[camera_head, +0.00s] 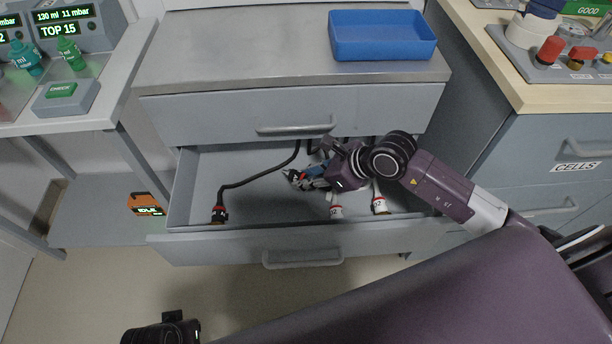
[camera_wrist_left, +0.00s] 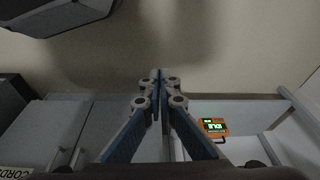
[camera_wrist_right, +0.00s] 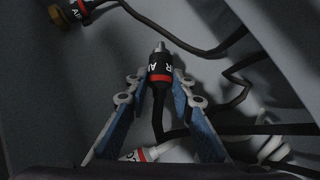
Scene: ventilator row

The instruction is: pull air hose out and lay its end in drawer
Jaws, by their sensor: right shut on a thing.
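A second black hose (camera_head: 255,180) with a red-banded plug (camera_head: 219,214) lies at the drawer's left; in the right wrist view this plug (camera_wrist_right: 75,12) has a brass tip. Two white red-banded plugs (camera_head: 336,210) (camera_head: 380,205) lie right of it. My left gripper (camera_wrist_left: 157,82) is shut and empty, over the floor.
A blue tray (camera_head: 382,57) sits on the cabinet top above a closed drawer (camera_head: 220,120). An orange device (camera_head: 147,205) showing IDLE lies on the low shelf at left. Side counters stand left and right. The drawer's front wall (camera_head: 225,247) borders the floor.

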